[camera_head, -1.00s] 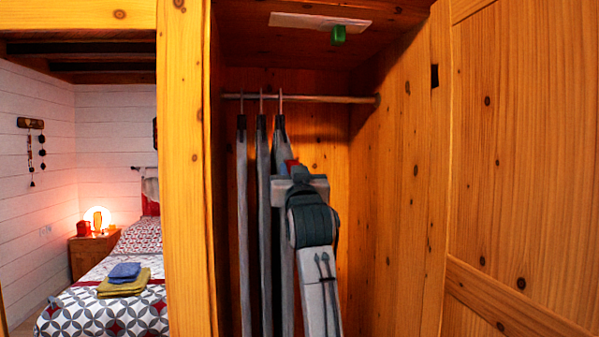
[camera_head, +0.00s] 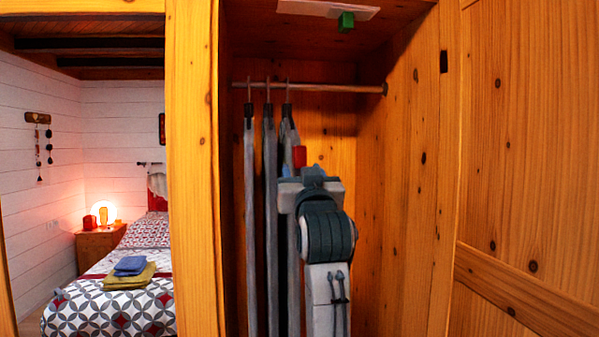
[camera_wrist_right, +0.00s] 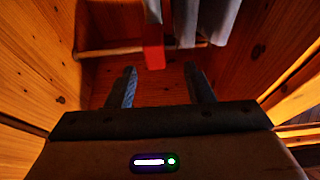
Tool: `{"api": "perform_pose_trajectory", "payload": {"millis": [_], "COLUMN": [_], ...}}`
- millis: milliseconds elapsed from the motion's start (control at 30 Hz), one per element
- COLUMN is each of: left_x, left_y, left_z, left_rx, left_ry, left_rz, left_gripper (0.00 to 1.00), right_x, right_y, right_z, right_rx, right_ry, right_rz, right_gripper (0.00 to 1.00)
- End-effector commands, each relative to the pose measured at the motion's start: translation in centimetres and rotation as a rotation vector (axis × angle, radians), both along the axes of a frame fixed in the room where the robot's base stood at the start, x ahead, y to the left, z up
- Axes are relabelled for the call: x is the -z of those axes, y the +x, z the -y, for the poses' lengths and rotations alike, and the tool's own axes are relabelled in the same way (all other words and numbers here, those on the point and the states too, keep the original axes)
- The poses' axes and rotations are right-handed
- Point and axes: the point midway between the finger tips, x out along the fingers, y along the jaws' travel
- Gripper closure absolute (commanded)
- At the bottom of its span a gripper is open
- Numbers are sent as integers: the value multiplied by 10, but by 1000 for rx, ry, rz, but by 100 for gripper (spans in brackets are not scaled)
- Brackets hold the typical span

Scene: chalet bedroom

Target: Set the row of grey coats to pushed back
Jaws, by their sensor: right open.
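The grey coats (camera_head: 270,220) hang in a row from a rail in the open wooden wardrobe, toward its left side. A red piece (camera_head: 299,156) shows at the rightmost coat. My right gripper (camera_head: 308,182) is in front of that coat, its fingers hidden behind its body in the head view. In the right wrist view the fingers (camera_wrist_right: 160,86) are apart with nothing between them. The red piece (camera_wrist_right: 153,47) and the coats' grey cloth (camera_wrist_right: 213,20) lie beyond the fingertips. My left gripper is not in view.
The rail (camera_head: 330,88) runs across the wardrobe, with free room right of the coats. A wooden post (camera_head: 194,180) stands left and a wooden panel (camera_head: 530,140) right. A bed (camera_head: 110,305) is at far left.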

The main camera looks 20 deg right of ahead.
Motion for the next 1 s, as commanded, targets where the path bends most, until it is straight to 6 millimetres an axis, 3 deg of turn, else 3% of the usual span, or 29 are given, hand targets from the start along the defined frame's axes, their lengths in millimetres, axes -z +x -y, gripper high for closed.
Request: {"api": "perform_pose_trajectory", "payload": {"millis": [100, 300, 833, 933, 1000], "left_x": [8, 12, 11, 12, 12], "left_y": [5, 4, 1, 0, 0], "left_z": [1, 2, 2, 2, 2], "left_rx": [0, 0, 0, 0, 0], "left_ry": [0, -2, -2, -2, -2], "left_rz": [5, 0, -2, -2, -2], "left_gripper": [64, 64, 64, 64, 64], "right_x": [11, 15, 18, 38, 68], "right_y": [-18, -33, -33, -28, -23], "right_z": [-5, -9, -9, -8, -6], "right_rx": [-2, -2, -1, -3, -7], "right_ry": [1, -1, 0, 1, 2], "right_rz": [2, 0, -6, -44, -97], "right_gripper": [53, 53, 53, 53, 53]}}
